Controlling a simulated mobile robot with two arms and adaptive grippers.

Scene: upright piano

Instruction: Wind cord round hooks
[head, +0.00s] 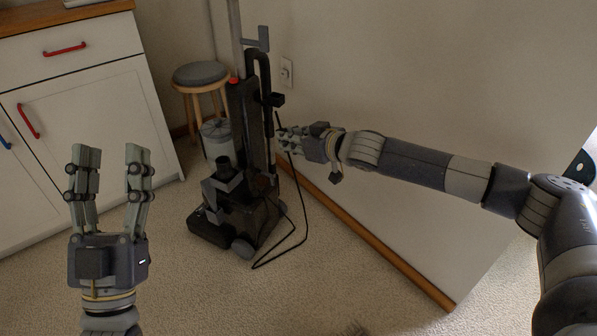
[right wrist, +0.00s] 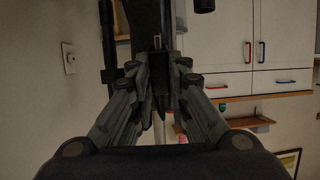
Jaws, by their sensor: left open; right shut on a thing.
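An upright vacuum cleaner (head: 242,210) stands on the carpet near the wall. A thin black cord (head: 303,215) hangs beside the vacuum and loops on the floor. My left gripper (head: 111,165) is open and empty, pointing up, left of the vacuum.
A white cabinet (head: 90,110) with red handles stands at the left. A round stool (head: 200,75) and a grey bin (head: 217,140) are behind the vacuum. A wall outlet (head: 287,72) is right of it.

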